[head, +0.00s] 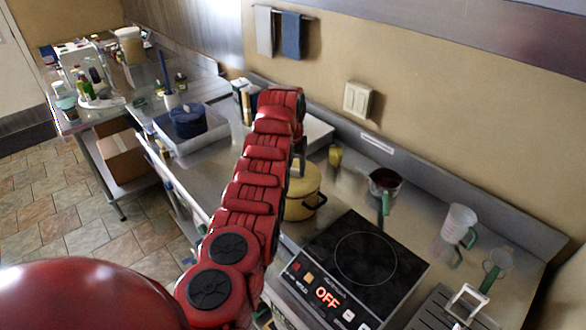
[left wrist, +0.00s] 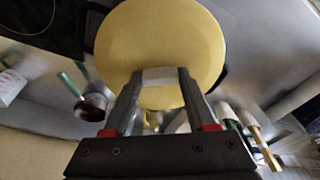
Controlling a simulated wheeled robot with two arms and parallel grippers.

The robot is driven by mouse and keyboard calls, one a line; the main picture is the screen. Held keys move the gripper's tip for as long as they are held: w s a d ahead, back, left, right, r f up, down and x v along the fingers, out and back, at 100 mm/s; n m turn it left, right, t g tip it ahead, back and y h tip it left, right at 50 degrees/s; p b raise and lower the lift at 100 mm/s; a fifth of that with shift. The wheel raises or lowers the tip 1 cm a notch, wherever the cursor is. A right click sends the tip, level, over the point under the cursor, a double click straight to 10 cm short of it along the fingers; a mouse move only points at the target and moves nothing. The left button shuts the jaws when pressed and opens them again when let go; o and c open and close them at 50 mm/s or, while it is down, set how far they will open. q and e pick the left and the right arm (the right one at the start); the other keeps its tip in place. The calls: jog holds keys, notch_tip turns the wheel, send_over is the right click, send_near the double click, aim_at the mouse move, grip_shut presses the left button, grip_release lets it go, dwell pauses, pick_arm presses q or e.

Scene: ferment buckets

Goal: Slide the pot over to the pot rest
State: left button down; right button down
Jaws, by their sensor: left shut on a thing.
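The yellow pot (head: 304,188) stands on the steel counter, left of the cooktop, partly hidden behind my left arm. It has dark side handles. My left gripper (left wrist: 160,76) is shut on the pot (left wrist: 155,40) from above; a pale part shows between the fingertips, and I cannot tell whether it is a knob or the rim. In the head view the fingers (head: 299,153) reach down to the pot's far side. I cannot clearly make out a pot rest. My right gripper is not in view.
A black cooktop (head: 362,262) reading OFF lies right of the pot. A tray (head: 213,133) with a blue pot (head: 188,121) is at left.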

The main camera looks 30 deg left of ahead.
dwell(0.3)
pick_arm(q)
jog(key=shift+c, duration=0.6)
grip_release()
jog(key=shift+o, duration=0.6)
jog(key=shift+r, duration=2.4)
jog(key=shift+r+p, duration=0.3)
jog(key=shift+r, duration=0.85)
